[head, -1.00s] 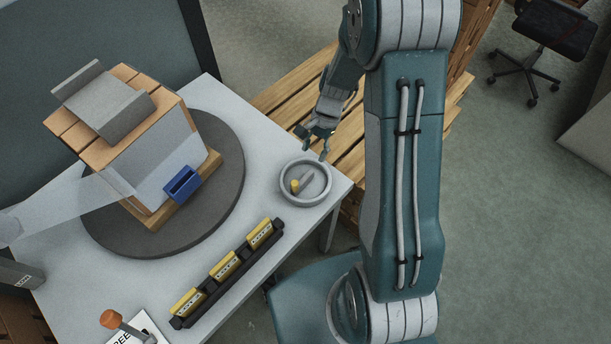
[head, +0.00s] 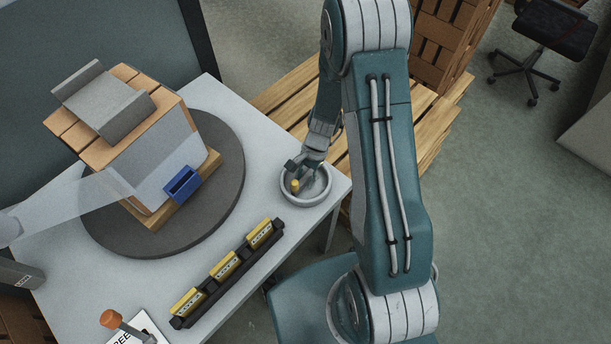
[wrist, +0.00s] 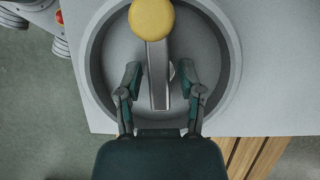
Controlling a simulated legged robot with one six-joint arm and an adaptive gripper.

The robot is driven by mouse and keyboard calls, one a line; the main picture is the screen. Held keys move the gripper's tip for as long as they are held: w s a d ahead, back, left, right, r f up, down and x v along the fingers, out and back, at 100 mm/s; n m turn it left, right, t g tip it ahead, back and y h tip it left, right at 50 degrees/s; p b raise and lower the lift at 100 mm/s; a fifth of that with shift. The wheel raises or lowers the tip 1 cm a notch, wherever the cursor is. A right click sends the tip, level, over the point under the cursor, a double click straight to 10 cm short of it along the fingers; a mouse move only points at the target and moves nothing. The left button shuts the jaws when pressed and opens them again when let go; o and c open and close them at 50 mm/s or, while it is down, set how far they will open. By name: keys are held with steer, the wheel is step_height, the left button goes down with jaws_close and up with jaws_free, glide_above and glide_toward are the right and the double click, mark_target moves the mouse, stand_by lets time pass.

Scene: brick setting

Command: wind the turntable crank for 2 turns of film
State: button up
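The crank is a grey arm (wrist: 158,75) with a yellow knob (wrist: 152,18), set inside a round grey dish-like housing (wrist: 97,60) on the table's right corner. The knob also shows in the head view (head: 295,186). My gripper (wrist: 159,75) is open over the housing, its two fingers on either side of the crank arm with a gap to each. The knob lies beyond the fingertips. In the head view my gripper (head: 301,172) is at the housing, close to the knob; contact cannot be told. The dark round turntable (head: 228,190) carries a wooden block model with a blue box (head: 182,184).
A black rack (head: 228,277) holds several yellow-labelled pieces along the table's front edge. An orange-knobbed lever (head: 111,319) stands at the near left corner. A pale translucent beam (head: 65,208) reaches the model from the left. Wooden pallets (head: 432,115) stand behind the arm.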

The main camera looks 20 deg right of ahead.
jaws_close()
steer(key=shift+m, duration=0.4)
steer(key=o, duration=0.5)
jaws_free()
